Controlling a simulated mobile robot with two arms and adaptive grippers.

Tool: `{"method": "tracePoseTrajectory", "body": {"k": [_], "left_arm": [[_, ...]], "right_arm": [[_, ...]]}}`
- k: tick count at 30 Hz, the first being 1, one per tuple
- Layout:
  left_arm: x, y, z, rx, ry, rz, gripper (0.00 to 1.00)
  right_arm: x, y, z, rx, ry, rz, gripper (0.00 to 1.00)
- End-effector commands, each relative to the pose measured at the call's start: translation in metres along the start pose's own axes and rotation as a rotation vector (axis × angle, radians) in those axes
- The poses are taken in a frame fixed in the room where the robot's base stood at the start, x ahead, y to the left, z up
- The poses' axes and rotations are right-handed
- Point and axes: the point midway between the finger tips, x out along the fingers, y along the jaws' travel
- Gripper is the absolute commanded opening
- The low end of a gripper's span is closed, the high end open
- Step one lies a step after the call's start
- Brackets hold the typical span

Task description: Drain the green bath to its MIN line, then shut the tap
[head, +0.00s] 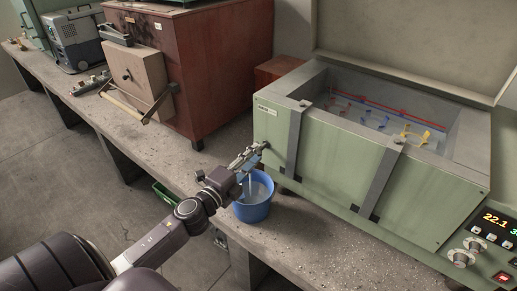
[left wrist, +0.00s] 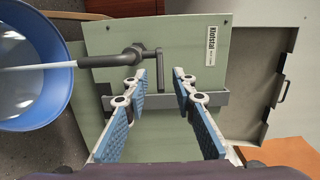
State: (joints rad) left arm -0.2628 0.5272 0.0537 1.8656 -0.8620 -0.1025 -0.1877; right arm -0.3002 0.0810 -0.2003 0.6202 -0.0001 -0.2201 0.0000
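The green bath (head: 345,175) stands on the bench with its lid up. Its water surface is hard to make out; a red line (head: 385,106) runs along the inner back wall, and I cannot read a MIN mark. The tap (left wrist: 105,60) sticks out of the bath's end panel, with a bent lever (left wrist: 155,66). A pale stream runs from its spout into the blue bucket (head: 254,210), which also shows in the left wrist view (left wrist: 62,75). My left gripper (head: 249,160) is at the tap; in the left wrist view (left wrist: 160,84) its fingers are apart, facing the lever, holding nothing.
A control panel with a display (head: 495,220) and knobs is at the right. A reddish wooden cabinet (head: 215,65) and a grey machine (head: 75,42) stand farther left on the concrete bench (head: 300,225). The bucket sits close to the bench's front edge.

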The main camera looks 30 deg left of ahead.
Motion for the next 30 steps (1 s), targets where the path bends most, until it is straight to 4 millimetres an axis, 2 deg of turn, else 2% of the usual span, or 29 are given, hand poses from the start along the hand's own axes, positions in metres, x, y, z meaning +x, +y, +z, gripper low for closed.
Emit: {"method": "tracePoseTrajectory", "body": {"k": [3, 7, 19, 26, 30], "left_arm": [[0.015, -0.002, 0.000, 0.000, -0.001, -0.001, 0.25], [0.024, -0.001, 0.000, -0.001, 0.000, 0.000, 0.25], [0.029, 0.001, 0.000, -0.001, 0.000, 0.001, 0.25], [0.029, 0.001, 0.000, -0.001, 0.000, 0.001, 0.00], [0.029, 0.001, 0.000, -0.001, 0.000, 0.001, 0.00]], "right_arm": [[-0.005, 0.000, -0.001, 0.000, 0.000, -0.001, 0.25], [-0.006, -0.001, -0.001, 0.000, 0.000, -0.001, 0.25], [-0.007, -0.002, -0.001, 0.000, 0.001, -0.002, 0.25], [-0.007, -0.002, -0.001, 0.001, 0.001, -0.002, 0.25], [-0.007, -0.002, -0.001, 0.001, 0.001, -0.002, 0.25]]}}
